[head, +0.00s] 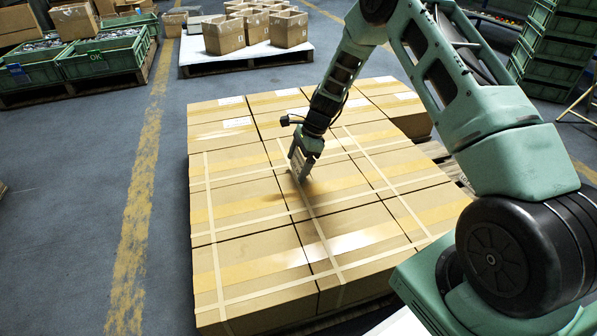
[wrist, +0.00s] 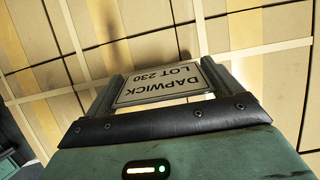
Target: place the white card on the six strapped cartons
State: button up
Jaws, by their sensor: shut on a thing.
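My gripper points down over the back middle part of this block. The card is hard to make out in the head view. Whether it touches the carton tops I cannot tell.
Unstrapped cartons with white labels (head: 237,123) stand directly behind the strapped ones. Another pallet (head: 190,60) with several open boxes is farther back. Green crates (head: 100,58) stand at the back left and stacked green crates (head: 553,45) at the right. Most carton tops are bare.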

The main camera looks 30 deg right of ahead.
notch_tip(320, 180, down, 2)
jog(key=shift+f, duration=0.1)
